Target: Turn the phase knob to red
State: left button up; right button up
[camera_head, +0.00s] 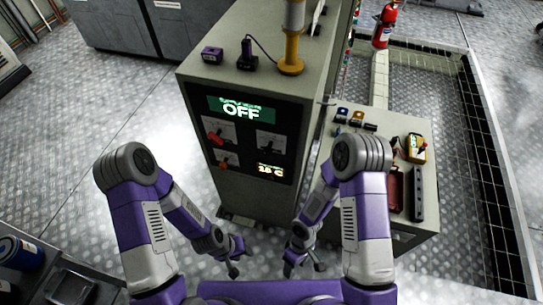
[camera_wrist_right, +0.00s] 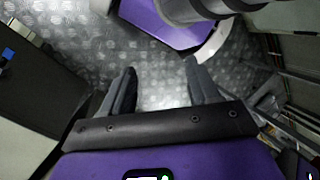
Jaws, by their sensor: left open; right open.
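A grey control cabinet (camera_head: 243,62) stands ahead of me with a black panel on its front. The panel has a lit green display (camera_head: 241,109) reading OFF. Below it are a red knob (camera_head: 215,138), an orange-red knob (camera_head: 224,162) and a dark knob (camera_head: 267,141). I cannot read which is the phase knob. My left gripper (camera_head: 238,262) is open and empty, low in front of the cabinet. My right gripper (camera_head: 304,266) is open and empty to its right, also below the panel. In the right wrist view, its fingers (camera_wrist_right: 161,75) are apart with only floor between them.
A lower grey console (camera_head: 425,222) with buttons and a yellow device (camera_head: 414,148) stands to the right of the cabinet. A yellow post (camera_head: 291,50) and small purple devices (camera_head: 212,54) are on the cabinet top. A fire extinguisher (camera_head: 384,25) stands behind. Floor left of the cabinet is clear.

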aim_at(266, 155)
jog(key=w+d+r+n+t+h+b, duration=0.1)
jog(key=w+d+n+t+h+b, duration=0.1)
jog(key=w+n+t+h, duration=0.4)
jog(key=w+d+r+n+t+h+b, duration=0.1)
jog(key=w+d+n+t+h+b, duration=0.2)
jog(key=w+n, duration=0.55)
jog(key=w+a+r+n+t+y+b, duration=0.1)
jog(key=w+a+r+n+t+y, duration=0.2)
jog(key=w+a+r+n+t, duration=0.75)
jog(key=w+a+r+m, duration=0.1)
jog(key=w, duration=0.2)
jog(key=w+a+r+m+t, duration=0.1)
jog(key=w, duration=0.2)
jog(key=w+a+r+m+t+b, duration=0.1)
jog(key=w+m, duration=0.1)
jog(key=w, duration=0.1)
jog(key=shift+a+h, duration=0.25)
jog(key=shift+h, duration=0.15)
jog(key=shift+w+d, duration=0.15)
jog(key=shift+w, duration=0.25)
jog(key=c, duration=1)
